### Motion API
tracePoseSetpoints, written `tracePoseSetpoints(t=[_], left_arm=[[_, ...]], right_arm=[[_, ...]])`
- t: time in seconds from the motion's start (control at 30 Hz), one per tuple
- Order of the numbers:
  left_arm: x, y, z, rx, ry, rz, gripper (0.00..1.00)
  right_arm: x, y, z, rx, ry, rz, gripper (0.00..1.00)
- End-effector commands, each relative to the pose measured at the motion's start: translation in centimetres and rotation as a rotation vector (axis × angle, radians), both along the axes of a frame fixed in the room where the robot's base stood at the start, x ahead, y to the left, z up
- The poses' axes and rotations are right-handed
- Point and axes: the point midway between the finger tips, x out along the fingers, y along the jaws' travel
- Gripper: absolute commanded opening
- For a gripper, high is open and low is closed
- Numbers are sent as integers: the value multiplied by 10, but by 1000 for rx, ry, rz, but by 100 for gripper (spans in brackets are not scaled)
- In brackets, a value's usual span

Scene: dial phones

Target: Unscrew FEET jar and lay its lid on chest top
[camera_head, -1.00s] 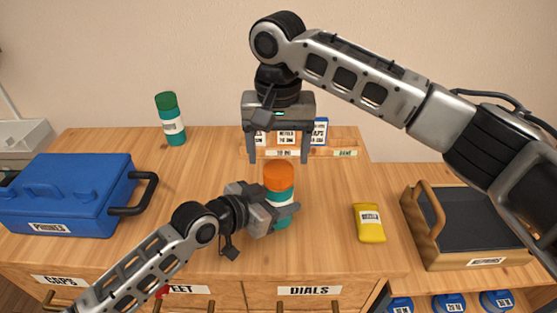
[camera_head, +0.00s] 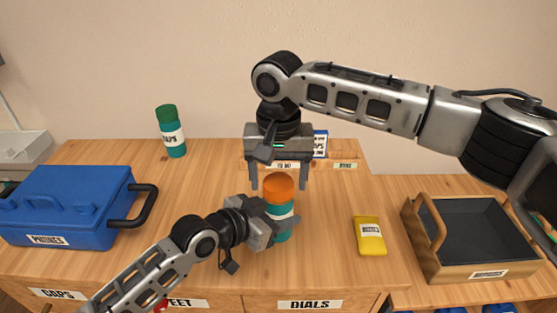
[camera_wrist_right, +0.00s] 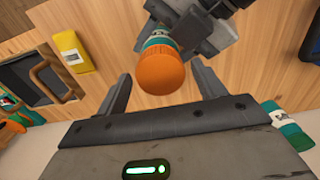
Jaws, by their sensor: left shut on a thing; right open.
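A teal jar (camera_head: 280,207) with an orange lid (camera_head: 279,186) stands upright on the wooden chest top (camera_head: 330,230). The jar's label is mostly hidden and cannot be read. My left gripper (camera_head: 283,222) is shut around the jar's body from the left. My right gripper (camera_head: 279,184) is open, pointing down, with its fingers spread on either side of the lid and not touching it. In the right wrist view, the orange lid (camera_wrist_right: 160,72) lies between the two open fingers, with clear gaps to both.
A teal jar with a green lid and CAPS label (camera_head: 171,132) stands at the back left. A blue toolbox (camera_head: 65,205) is at the left, a yellow packet (camera_head: 369,236) right of the jar. A wooden tray (camera_head: 478,268) stands farther right. Chest top is bare between jar and packet.

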Motion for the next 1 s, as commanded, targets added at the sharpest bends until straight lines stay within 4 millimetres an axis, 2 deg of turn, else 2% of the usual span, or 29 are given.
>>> tracePoseSetpoints(t=[0.1, 0.37, 0.53, 0.67, 0.7, 0.77, 1.0], left_arm=[[0, 0, 0, 1, -1, 1, 0], [0, 0, 0, 1, -1, 0, 0], [0, 0, 0, 0, 0, 0, 0], [0, 0, 0, 0, 0, 1, 0], [0, 0, 0, 0, 0, 1, 0], [0, 0, 0, 0, 0, 1, 0], [0, 0, 0, 0, 0, 1, 0]], right_arm=[[0, 0, -7, 0, 0, 0, 69], [0, 0, -8, 0, 0, 0, 69], [0, 0, -8, 0, 0, 0, 25], [0, 0, -8, 0, 0, 0, 23], [0, 0, -8, 0, 0, 0, 59], [0, 0, -8, 0, 0, 0, 72], [0, 0, -7, 0, 0, 0, 72]])
